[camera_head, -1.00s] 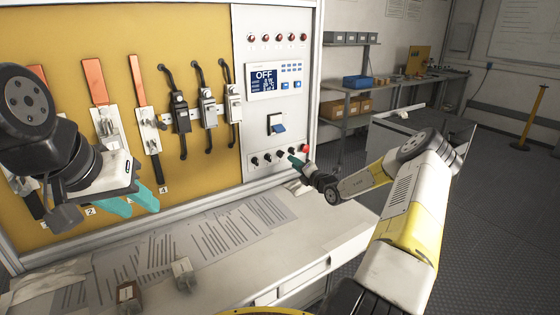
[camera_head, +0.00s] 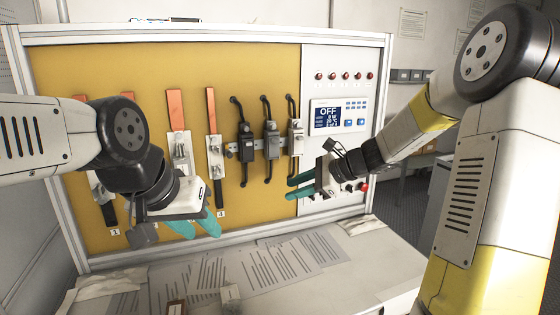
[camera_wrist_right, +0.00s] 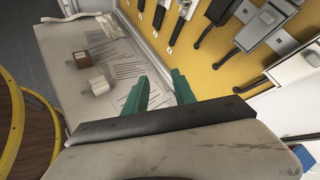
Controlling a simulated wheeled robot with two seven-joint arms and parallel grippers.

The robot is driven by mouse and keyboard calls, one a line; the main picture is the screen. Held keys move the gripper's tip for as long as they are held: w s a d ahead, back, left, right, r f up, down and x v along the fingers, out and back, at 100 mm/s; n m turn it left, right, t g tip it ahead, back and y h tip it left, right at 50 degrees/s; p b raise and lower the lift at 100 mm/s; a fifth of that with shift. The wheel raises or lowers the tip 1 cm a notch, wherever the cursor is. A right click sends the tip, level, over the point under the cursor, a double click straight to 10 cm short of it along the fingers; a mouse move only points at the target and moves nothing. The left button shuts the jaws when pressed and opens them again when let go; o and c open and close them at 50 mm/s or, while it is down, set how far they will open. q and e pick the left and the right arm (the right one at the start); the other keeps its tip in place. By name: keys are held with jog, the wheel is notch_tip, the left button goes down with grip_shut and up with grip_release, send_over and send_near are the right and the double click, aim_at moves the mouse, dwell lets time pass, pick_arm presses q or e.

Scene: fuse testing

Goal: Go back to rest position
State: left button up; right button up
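My left gripper (camera_head: 194,228) is in front of the lower left of the yellow board (camera_head: 100,70). Its teal fingers are apart and nothing shows between them. My right gripper (camera_head: 297,186) is in front of the board's right edge and points left. In the right wrist view its two teal fingers (camera_wrist_right: 160,95) are spread with nothing between them. The control panel (camera_head: 345,57) has a display (camera_head: 327,116) reading OFF. The right gripper and wrist hide part of its lower half.
Copper strips and black-handled switches (camera_head: 270,140) line the board. A white table (camera_head: 385,255) below holds printed sheets (camera_head: 290,256), a brown-and-white block (camera_wrist_right: 81,59) and a pale block (camera_wrist_right: 98,86).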

jog(key=s+d+r+n+h, duration=0.1)
jog(key=s+d+n+h, duration=0.1)
jog(key=s+n, duration=0.3)
jog(key=s+d+r+n+h, duration=0.2)
jog(key=s+n, duration=0.4)
jog(key=s, duration=0.6)
jog(key=s+d+r+n+t+h, duration=0.1)
jog(key=s+d+n+h, duration=0.3)
jog(key=s, duration=0.5)
jog(key=shift+s+d+r+n, duration=0.15)
jog(key=shift+d+r+n, duration=0.65)
jog(key=shift+n, duration=0.4)
jog(key=shift+f, duration=0.1)
